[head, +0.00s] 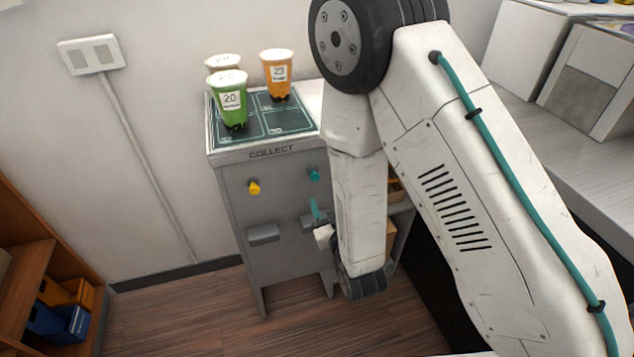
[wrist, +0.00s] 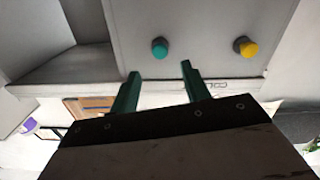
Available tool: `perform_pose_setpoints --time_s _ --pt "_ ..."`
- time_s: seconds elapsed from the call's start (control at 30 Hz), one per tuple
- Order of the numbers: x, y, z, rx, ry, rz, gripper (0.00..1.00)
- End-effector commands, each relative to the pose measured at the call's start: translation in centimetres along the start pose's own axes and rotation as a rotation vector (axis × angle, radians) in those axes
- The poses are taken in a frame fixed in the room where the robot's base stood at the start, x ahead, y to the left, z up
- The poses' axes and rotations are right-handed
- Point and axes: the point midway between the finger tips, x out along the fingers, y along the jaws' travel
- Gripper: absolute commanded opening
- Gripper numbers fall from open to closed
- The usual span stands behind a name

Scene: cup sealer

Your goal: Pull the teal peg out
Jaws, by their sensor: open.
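The teal peg (head: 314,174) sticks out of the front panel of the grey cabinet (head: 285,215), to the right of the yellow peg (head: 254,188). In the wrist view the teal peg (wrist: 160,47) shows beyond my fingertips, between their two lines, and the yellow peg (wrist: 246,47) is to its right. My gripper (wrist: 157,77) is open and empty, its two green fingers apart and not around the peg. In the head view my gripper (head: 317,210) is just below the teal peg, and my arm partly hides it.
Labelled cups stand on the cabinet's top: a green one (head: 231,103), an orange one (head: 277,73) and one behind. Two grey handle-like blocks, including the left one (head: 264,234), jut from the panel below the pegs. A wooden shelf (head: 35,265) stands at left.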

Motion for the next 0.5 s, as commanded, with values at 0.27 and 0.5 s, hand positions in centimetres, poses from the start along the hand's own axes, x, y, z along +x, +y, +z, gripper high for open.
perform_pose_setpoints --time_s 0.27,0.5 --pt "3.9 0.0 -0.1 0.000 0.008 0.003 0.47" --pt "6.9 0.0 -0.1 0.001 0.006 0.001 0.47"
